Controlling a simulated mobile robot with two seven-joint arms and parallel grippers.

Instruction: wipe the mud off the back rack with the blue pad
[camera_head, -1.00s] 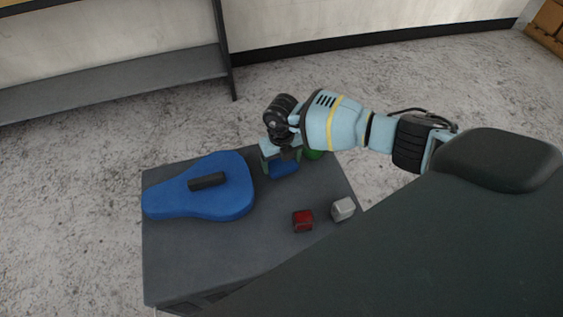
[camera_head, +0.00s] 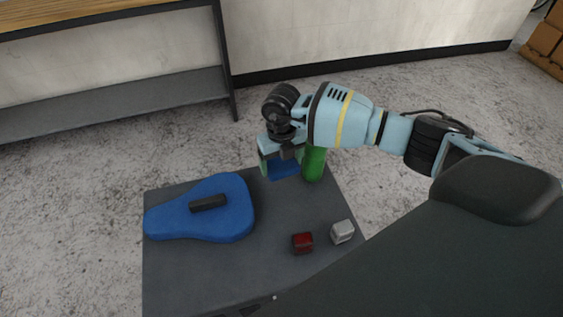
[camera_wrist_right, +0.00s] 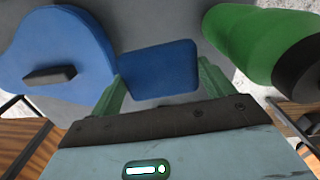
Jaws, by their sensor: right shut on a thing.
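The blue pad (camera_head: 284,169) is held in my right gripper (camera_head: 281,163), at the far edge of a dark grey table. In the right wrist view the pad (camera_wrist_right: 160,70) lies between the two green fingers of the right gripper (camera_wrist_right: 163,88), which are shut on it. The pad looks to be a little above the tabletop, though the gap is hard to judge. My left gripper is out of view. The back rack and its mud are not seen in these frames.
A blue bike saddle (camera_head: 226,214) with a black bar lies left on the table (camera_head: 200,277). A green bottle (camera_head: 314,164) stands close right of the gripper. Red (camera_head: 303,243) and white (camera_head: 342,231) blocks lie nearer. A shelf unit (camera_head: 120,96) stands behind.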

